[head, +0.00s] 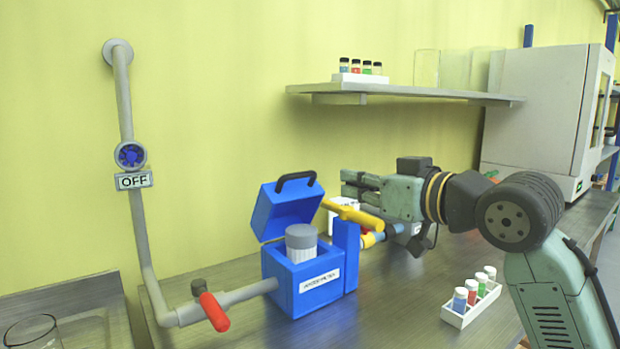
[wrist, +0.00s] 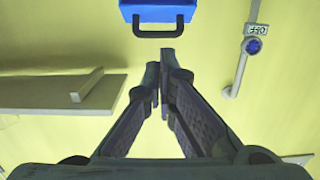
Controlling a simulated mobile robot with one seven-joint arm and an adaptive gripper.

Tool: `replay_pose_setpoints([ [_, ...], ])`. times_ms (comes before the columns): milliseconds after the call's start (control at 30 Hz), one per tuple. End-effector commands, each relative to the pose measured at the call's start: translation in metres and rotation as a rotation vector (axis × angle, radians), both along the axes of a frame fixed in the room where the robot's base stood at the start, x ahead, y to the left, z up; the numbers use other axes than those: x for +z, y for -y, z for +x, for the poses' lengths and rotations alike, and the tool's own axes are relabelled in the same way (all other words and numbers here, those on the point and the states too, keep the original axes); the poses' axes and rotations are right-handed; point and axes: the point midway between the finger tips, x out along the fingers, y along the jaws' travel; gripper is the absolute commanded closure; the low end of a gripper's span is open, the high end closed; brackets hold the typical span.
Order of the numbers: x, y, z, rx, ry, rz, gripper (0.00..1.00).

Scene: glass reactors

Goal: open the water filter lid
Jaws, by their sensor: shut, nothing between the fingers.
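The blue water filter box (head: 318,284) stands on the bench with a white label on its front. Its blue lid (head: 287,210) is tilted up and back, with a black handle (head: 296,178) on top. A grey-capped white cartridge (head: 301,242) shows inside the open box. My gripper (head: 345,184) is shut and empty, up and to the right of the lid, apart from it. In the wrist view, the fingers (wrist: 160,75) meet at their tips, and the lid (wrist: 158,12) with its handle (wrist: 158,32) shows beyond them.
A yellow lever (head: 352,214) is just below my gripper. A pipe with a red-handled valve (head: 214,312) joins the box at left; a blue wheel (head: 130,154) sits above an OFF sign. A vial rack (head: 470,302) stands at front right. A shelf (head: 400,92) hangs behind.

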Motion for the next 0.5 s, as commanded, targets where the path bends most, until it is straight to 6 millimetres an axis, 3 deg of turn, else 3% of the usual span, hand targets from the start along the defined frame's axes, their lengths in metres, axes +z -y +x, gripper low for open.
replay_pose_setpoints([
  [500, -0.006, -0.06, 0.081, 0.0, -0.003, -0.003, 1.0],
])
